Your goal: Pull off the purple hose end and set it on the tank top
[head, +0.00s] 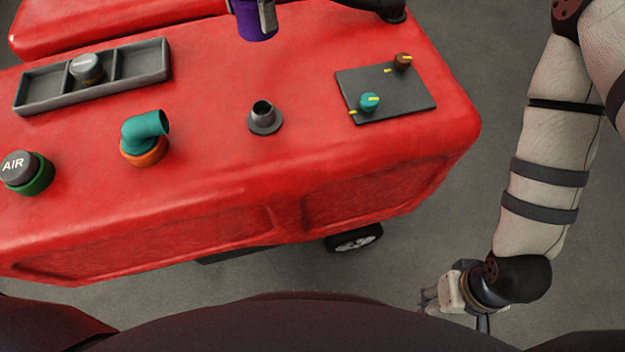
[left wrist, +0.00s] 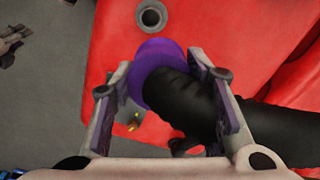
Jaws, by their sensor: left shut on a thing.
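The purple hose end (head: 256,24) is at the top edge of the head view, above and behind the bare grey port (head: 263,113) and apart from it. It also shows in the left wrist view (left wrist: 157,58), with its black hose (left wrist: 185,98) running down to the right. My left gripper (left wrist: 160,72) is shut on the purple hose end, one finger on each side. In the head view only a bit of that gripper shows. The red tank top (head: 205,90) lies below. My right gripper (head: 430,297) hangs low at the right, beside the tank; its fingers are too small to judge.
On the tank are a grey tray (head: 140,62) holding a round grey cap (head: 87,67), a teal elbow (head: 146,129) on an orange ring, an AIR cap (head: 17,167) on a green ring, and a dark panel (head: 400,105) with two knobs. Bare red surface surrounds the port.

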